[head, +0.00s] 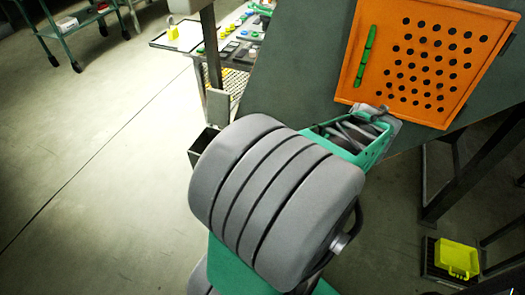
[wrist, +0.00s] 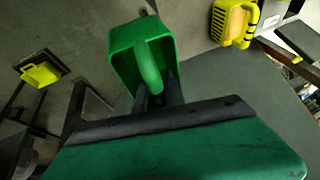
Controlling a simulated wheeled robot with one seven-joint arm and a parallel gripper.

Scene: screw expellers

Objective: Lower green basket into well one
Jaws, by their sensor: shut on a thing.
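In the wrist view the green basket (wrist: 125,68) hangs in front of my gripper (wrist: 158,92). It is a small open box with a thick rounded handle (wrist: 150,68). My dark fingers are shut on the basket at its handle side, and their exact contact is partly hidden. The basket appears tilted in this view, with grey floor beyond it. In the head view my arm's end covers this area, and I cannot make out the basket clearly. I cannot tell which thing is well one.
An orange panel with dark holes (head: 432,60) and a green bar (head: 366,55) lies on a dark surface (head: 300,75). A yellow basket (head: 457,258) sits low on a dark base at right. A tray table with small coloured parts (head: 240,42) stands behind.

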